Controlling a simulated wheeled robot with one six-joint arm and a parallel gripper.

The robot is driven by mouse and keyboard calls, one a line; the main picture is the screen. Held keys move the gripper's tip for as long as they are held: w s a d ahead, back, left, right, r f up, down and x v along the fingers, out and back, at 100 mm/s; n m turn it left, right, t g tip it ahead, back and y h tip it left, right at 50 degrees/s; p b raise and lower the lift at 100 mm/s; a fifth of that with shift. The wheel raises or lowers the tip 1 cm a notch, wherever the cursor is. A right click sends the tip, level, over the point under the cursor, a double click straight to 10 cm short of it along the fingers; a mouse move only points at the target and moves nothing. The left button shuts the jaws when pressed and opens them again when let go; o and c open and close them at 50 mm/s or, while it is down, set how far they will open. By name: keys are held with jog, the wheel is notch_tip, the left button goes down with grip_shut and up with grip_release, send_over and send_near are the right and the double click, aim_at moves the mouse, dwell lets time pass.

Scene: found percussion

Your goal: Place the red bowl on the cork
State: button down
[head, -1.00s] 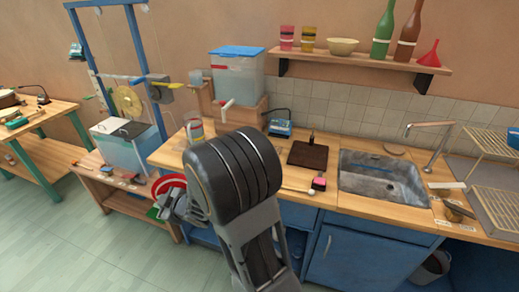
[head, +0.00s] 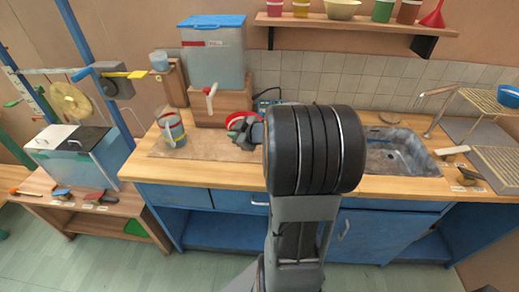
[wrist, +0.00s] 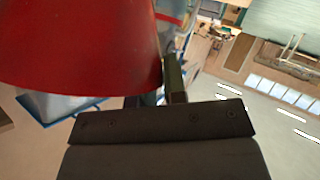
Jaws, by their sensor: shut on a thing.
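The red bowl (head: 238,118) is at the end of my arm, over the counter, in the head view. Its red outer wall (wrist: 80,45) fills the upper left of the wrist view. My gripper (head: 250,130) is shut on the bowl's edge; its fingers (wrist: 170,85) touch the red wall in the wrist view. A flat tan cork-like mat (head: 200,146) lies on the counter below and left of the bowl. My arm hides the counter to the right of the bowl. I cannot tell the bowl's exact height above the counter.
A banded cup (head: 172,130) stands on the mat's left part. A clear tank with a blue lid (head: 213,60) and tap stands on a wooden block (head: 222,105) behind. The sink (head: 400,155) is right of my arm. A shelf (head: 350,24) holds cups.

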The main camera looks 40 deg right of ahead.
jog(key=s+d+m+h+b, duration=0.1)
jog(key=s+d+h+b, duration=0.1)
jog(key=s+d, duration=0.8)
jog(key=shift+g, duration=0.3)
jog(key=x, duration=0.3)
jog(key=r+x, duration=0.1)
jog(key=x, duration=0.3)
jog(key=b+x, duration=0.1)
jog(key=x, duration=0.2)
jog(key=shift+w+a, duration=0.1)
jog(key=shift+w, duration=0.55)
jog(key=shift+m, duration=0.3)
jog(key=w+f+b, duration=0.1)
jog(key=f, duration=0.1)
jog(key=w+f+b, duration=0.1)
jog(key=w+f, duration=0.1)
jog(key=f, duration=0.1)
jog(key=w+f, duration=0.1)
jog(key=f, duration=0.2)
jog(key=shift+w+a+b, duration=0.35)
jog(key=shift+b, duration=0.05)
jog(key=shift+f, duration=0.3)
jog(key=c, duration=1.2)
grip_release()
jog(key=shift+o, duration=0.2)
